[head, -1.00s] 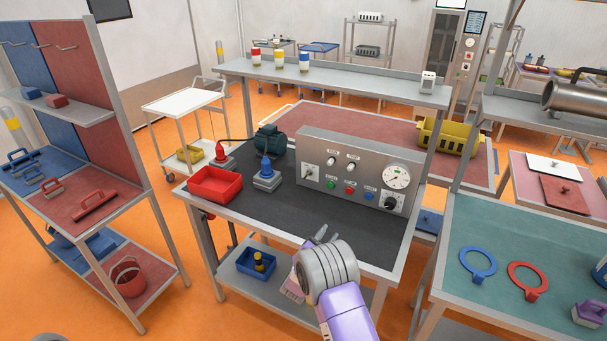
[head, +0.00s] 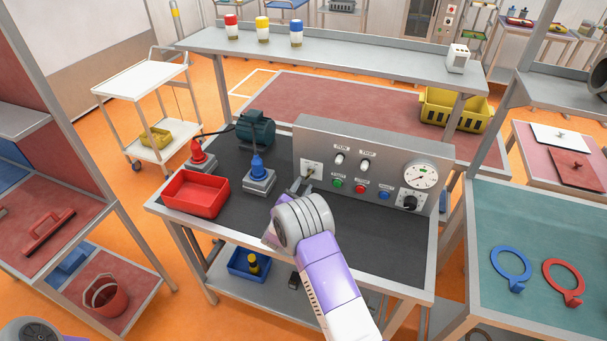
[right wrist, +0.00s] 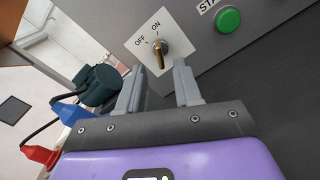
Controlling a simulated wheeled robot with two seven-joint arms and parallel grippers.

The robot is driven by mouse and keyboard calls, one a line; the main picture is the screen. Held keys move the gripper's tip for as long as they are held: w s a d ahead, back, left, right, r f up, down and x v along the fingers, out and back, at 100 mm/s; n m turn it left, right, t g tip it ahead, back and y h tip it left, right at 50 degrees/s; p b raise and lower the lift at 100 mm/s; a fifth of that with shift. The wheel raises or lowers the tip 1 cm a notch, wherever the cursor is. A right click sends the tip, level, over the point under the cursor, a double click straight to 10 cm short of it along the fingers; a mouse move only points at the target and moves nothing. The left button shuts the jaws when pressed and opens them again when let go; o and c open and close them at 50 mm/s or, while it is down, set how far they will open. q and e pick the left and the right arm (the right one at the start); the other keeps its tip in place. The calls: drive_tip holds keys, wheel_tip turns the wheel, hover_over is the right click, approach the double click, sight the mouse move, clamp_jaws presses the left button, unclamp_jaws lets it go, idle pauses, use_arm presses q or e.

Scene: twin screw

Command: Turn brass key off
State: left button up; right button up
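The brass key (right wrist: 160,55) sits in a white switch plate (right wrist: 146,42) marked OFF and ON, at the left end of the grey control panel (head: 376,150). In the right wrist view its bow stands clear and is seen nearly edge-on; I cannot tell for sure which mark it points to. My right gripper (right wrist: 158,82) is open, its two fingers a little short of the key and on either side of it, not touching. In the head view my right gripper (head: 300,186) is partly hidden by its own wrist. My left gripper is not clearly in view.
A green button (right wrist: 228,19) sits right of the key plate. A red bin (head: 195,193), a blue-topped device (head: 259,176), a red-topped one (head: 198,155) and a dark green motor (head: 256,128) stand left on the bench. The bench's right part is bare.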

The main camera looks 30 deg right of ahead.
sight(307, 178)
drive_tip(key=shift+x, duration=2.6)
drive_tip(key=shift+w+a+f, duration=0.1)
clamp_jaws()
